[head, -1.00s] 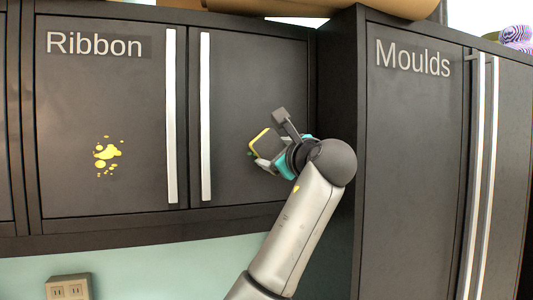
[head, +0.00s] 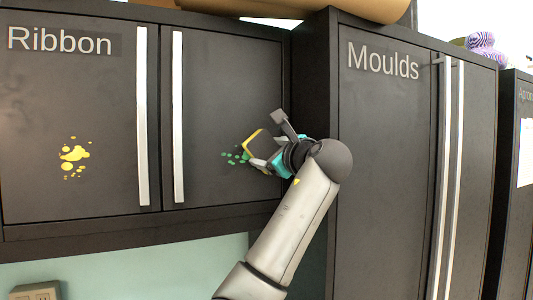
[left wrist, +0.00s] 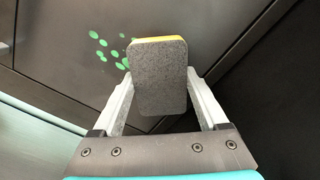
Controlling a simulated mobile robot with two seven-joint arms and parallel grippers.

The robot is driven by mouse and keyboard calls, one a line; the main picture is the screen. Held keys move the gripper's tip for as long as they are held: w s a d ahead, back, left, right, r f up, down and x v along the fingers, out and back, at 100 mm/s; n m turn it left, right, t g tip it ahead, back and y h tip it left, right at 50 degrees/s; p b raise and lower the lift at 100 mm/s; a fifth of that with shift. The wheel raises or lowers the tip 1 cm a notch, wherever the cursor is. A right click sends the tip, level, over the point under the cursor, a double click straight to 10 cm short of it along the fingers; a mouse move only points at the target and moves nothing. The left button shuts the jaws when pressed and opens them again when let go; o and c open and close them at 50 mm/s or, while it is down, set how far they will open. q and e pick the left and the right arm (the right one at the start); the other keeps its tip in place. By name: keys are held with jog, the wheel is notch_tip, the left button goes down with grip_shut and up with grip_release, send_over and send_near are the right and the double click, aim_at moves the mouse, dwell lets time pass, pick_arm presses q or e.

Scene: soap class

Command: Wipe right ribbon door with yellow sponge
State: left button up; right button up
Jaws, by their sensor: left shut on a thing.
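The right ribbon door (head: 225,100) is dark, with a vertical pale handle (head: 178,115) on its left side. Green spots (head: 234,156) mark its lower right part; they also show in the left wrist view (left wrist: 98,40). My left gripper (head: 264,158) is shut on the yellow sponge (head: 257,142), just right of the spots. In the left wrist view the sponge (left wrist: 158,80) stands between the fingers, its grey face towards the camera and a yellow edge at the top. I cannot tell whether it touches the door. My right gripper is not in view.
The left ribbon door (head: 75,100) bears yellow spots (head: 73,155). The taller Moulds cabinet (head: 385,140) stands to the right, its side close by my left arm.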

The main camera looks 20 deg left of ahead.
pick_arm(q)
jog(key=shift+s+a+b, duration=0.75)
jog(key=shift+s+a, duration=0.8)
jog(key=shift+s, duration=0.15)
jog(key=shift+s+a+b, duration=0.25)
jog(key=shift+s+a, duration=0.6)
jog(key=shift+s, duration=0.2)
jog(key=shift+s+a+b, duration=0.25)
jog(key=shift+s+a, duration=0.6)
jog(key=shift+s, duration=0.15)
jog(key=shift+d, duration=0.1)
send_near(220, 152)
jog(key=shift+w, duration=0.1)
jog(key=v, duration=0.2)
jog(key=shift+s+d, duration=0.3)
